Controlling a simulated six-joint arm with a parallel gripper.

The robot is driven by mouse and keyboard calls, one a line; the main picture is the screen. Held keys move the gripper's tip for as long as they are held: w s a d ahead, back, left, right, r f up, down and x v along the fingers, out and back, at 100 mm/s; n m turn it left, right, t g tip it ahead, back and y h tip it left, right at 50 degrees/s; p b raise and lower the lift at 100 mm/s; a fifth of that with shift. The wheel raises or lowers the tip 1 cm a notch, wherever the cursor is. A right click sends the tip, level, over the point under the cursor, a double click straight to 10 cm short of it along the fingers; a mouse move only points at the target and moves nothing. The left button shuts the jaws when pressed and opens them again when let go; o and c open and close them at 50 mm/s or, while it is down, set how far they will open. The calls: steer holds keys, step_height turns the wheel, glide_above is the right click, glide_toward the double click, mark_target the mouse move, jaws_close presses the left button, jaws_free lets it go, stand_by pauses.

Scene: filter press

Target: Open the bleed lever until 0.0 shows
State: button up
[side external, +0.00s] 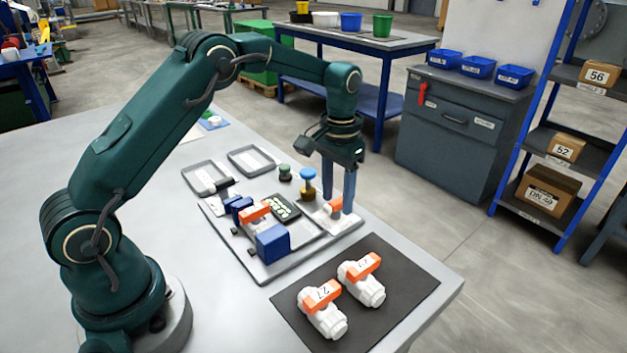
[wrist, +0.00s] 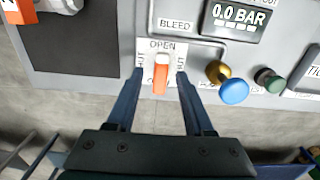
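The orange bleed lever (wrist: 161,75) stands on a white plate marked OPEN, beside the word BLEED; in the wrist view its handle points down the picture, towards my gripper. The lever also shows in the side view (side external: 336,204). The pressure display (wrist: 237,17) reads 0.0 BAR in the wrist view; it is the dark panel (side external: 284,207) in the side view. My gripper (wrist: 160,73) is open, with one finger on each side of the lever and a visible gap to it on both sides. In the side view my gripper (side external: 338,205) reaches down at the plate.
A blue-topped brass knob (wrist: 234,91) and a green knob (wrist: 269,79) stand right of the lever in the wrist view. A blue block (side external: 272,244) and another orange handle (side external: 254,213) sit on the panel. A dark mat (side external: 400,262) carries two white valves.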

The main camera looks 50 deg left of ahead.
mark_target(337, 201)
steer(key=shift+r, duration=2.6)
steer(key=shift+r, duration=0.1)
steer(key=s+d+r+t, duration=0.2)
steer(key=s+r+t, duration=0.2)
steer(key=s+r, duration=0.75)
steer(key=s+d+f+t, duration=0.1)
steer(key=s+f, duration=0.4)
steer(key=s, duration=0.5)
steer(key=shift+d+f+t, duration=0.2)
steer(key=shift+t, duration=0.1)
